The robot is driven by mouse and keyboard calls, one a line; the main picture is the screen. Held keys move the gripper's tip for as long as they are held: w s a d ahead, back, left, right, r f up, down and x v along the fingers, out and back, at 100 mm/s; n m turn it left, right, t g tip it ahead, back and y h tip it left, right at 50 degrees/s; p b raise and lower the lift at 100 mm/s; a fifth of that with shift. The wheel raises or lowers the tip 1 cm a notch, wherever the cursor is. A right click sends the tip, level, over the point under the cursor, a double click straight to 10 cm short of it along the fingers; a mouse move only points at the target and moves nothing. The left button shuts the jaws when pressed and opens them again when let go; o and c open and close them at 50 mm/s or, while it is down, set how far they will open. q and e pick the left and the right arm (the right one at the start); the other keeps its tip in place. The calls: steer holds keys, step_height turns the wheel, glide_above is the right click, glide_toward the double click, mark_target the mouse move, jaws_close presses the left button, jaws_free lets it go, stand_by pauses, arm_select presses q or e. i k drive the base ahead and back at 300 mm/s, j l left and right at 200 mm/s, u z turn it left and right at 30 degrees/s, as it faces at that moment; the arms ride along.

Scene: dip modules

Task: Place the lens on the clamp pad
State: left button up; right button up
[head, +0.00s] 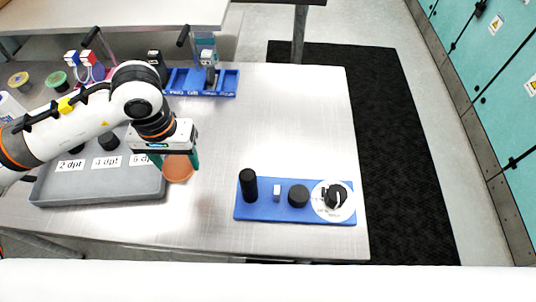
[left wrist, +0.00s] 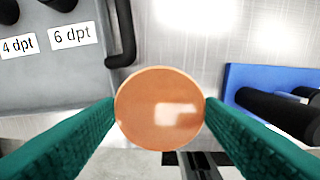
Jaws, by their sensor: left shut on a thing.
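The lens (head: 178,168), an orange-brown round disc, is held between the green fingers of my left gripper (head: 175,161), above the table by the right end of the grey tray. In the left wrist view the lens (left wrist: 160,108) faces the camera, with a finger at each side edge. A blue base (head: 258,211) lies to the right, apart from the lens. It carries a tall black cylinder (head: 248,186), a small pale block (head: 277,193), a short black cylinder (head: 298,196) and a white dial with a black knob (head: 335,197). I cannot tell which part is the clamp pad. My right gripper is out of view.
The grey tray (head: 95,190) has labels 2, 4 and 6 dpt and black holders. A blue rack (head: 218,86) stands at the back. Small coloured items and discs are at the back left. The metal table between the lens and the blue base is clear.

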mark_target(300, 193)
steer(key=z, duration=0.4)
steer(key=j+z, duration=0.1)
steer(key=z, duration=0.7)
steer(key=k+z, duration=0.1)
steer(key=z, duration=0.3)
steer(key=k+j, duration=0.2)
steer(key=k, duration=0.2)
steer(key=k+j+z, duration=0.15)
steer(key=k, duration=0.25)
steer(key=k+j, duration=0.25)
steer(key=k, duration=0.15)
steer(key=i, duration=0.5)
steer(key=z, duration=0.05)
